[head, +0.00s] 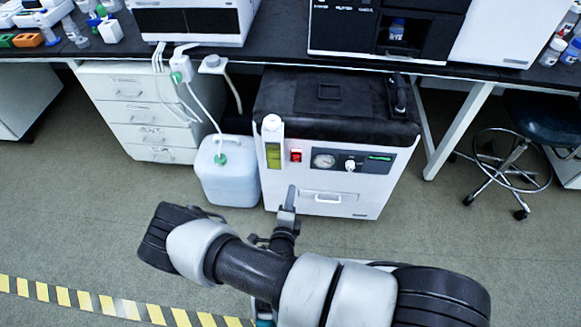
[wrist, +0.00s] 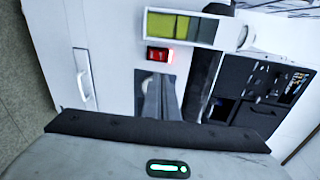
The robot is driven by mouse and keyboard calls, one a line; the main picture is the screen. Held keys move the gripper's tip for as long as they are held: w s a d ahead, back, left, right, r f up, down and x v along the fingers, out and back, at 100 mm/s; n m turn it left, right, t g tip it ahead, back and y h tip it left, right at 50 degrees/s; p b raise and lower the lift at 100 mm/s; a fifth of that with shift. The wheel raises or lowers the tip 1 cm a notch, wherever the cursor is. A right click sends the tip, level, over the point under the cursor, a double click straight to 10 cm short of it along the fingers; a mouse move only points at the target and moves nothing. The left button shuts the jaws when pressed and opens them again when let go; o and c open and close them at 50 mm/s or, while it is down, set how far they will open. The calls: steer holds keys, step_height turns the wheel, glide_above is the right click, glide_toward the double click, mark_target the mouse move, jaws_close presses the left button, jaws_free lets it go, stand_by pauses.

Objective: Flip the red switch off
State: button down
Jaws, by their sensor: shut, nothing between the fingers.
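The red switch (head: 296,155) is on the front panel of a white boxy unit (head: 350,202), between a yellow-green display and a round gauge. In the wrist view the red switch (wrist: 158,55) shows near the upper middle, with a bright red glow at its right end. My gripper (head: 291,189) is in front of the unit, below the switch in the head view. In the wrist view my gripper (wrist: 160,82) is shut and empty, its fingertips just below the switch in the picture. I cannot tell how far they are from the panel.
The yellow-green display (head: 273,155) is left of the switch. The gauge (head: 323,160) and a white knob (head: 350,164) are to its right. A drawer handle (head: 321,198) is lower on the unit. A plastic canister (head: 229,180) stands on the floor at left. The stool (head: 510,160) is far right.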

steer(key=shift+s+a+f+n+y, duration=0.2)
steer(key=shift+f+n+y, duration=0.1)
steer(key=shift+f+n, duration=0.3)
steer(key=shift+w, duration=0.1)
steer(key=b, duration=0.3)
glide_toward(295, 158)
steer(key=w, duration=0.2)
steer(key=w+f, duration=0.1)
steer(key=w, duration=0.2)
steer(key=shift+d+f, duration=0.15)
steer(key=shift+w, duration=0.5)
